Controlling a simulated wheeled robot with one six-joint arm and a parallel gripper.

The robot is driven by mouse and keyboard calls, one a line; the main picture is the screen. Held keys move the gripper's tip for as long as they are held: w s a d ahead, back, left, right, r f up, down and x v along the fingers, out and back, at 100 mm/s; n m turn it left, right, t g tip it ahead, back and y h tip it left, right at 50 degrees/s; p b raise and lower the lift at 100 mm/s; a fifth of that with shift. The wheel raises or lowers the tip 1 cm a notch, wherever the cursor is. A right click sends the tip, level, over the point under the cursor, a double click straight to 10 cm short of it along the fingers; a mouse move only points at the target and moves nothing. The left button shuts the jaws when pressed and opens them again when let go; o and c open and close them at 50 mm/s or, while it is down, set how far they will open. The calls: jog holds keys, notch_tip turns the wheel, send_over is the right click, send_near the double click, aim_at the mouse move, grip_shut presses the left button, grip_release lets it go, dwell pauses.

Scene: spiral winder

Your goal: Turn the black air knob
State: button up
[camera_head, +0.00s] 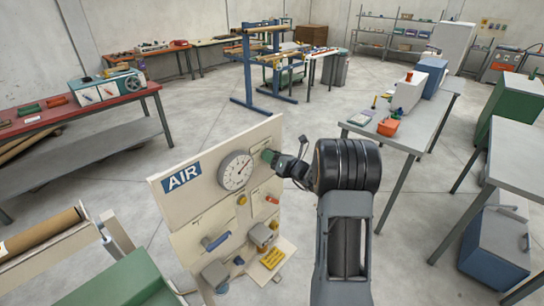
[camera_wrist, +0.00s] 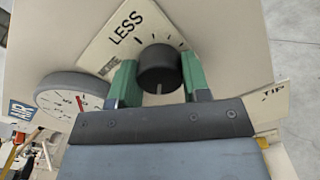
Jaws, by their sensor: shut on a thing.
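The black air knob (camera_wrist: 158,68) shows in the wrist view, on a cream plate marked LESS (camera_wrist: 124,28) and MORE with tick marks. A light line on the knob's face points down in that view. My gripper (camera_wrist: 156,80) has its green fingers on both sides of the knob and is shut on it. In the head view my gripper (camera_head: 270,156) reaches the upper right of the AIR panel (camera_head: 205,215), to the right of the gauge. The knob is hidden there behind my gripper.
The round gauge (camera_head: 235,170) sits close beside my gripper; it also shows in the wrist view (camera_wrist: 72,98). Below are a blue-handled part (camera_head: 216,241) and a yellow part (camera_head: 272,258) on the panel. A grey table (camera_head: 428,105) stands to the right, with clear floor between.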

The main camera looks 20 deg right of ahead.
jog(key=o, duration=0.9)
jog(key=shift+o, duration=0.2)
jog(key=shift+s, duration=0.1)
jog(key=b+v, duration=0.3)
jog(key=v, duration=1)
jog(key=shift+s+d, duration=0.15)
jog(key=shift+s, duration=0.15)
